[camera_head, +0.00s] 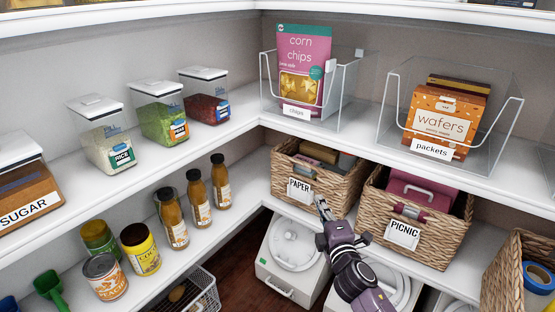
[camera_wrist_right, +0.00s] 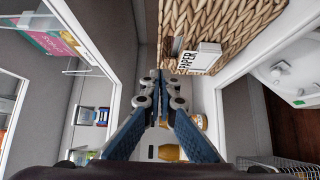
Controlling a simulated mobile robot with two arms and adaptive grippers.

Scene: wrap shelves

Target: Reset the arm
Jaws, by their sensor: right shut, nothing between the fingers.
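My right gripper (camera_head: 322,205) is shut and empty. It points up in front of the right part of the wicker PAPER basket (camera_head: 320,195) on the middle shelf. In the right wrist view its two blue fingers (camera_wrist_right: 161,90) come together at the tips, with the basket's woven wall (camera_wrist_right: 225,25) above right of them. I cannot tell how near the fingertips are to the basket. My right arm comes in from the bottom of the head view. My left gripper is not in view.
A PICNIC basket (camera_head: 450,240) stands right of the PAPER basket. Above are a corn chips bin (camera_head: 340,95) and a wafers bin (camera_head: 500,130). Several bottles, jars and cans line the left shelf (camera_head: 150,205). White lidded containers (camera_head: 275,280) stand below.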

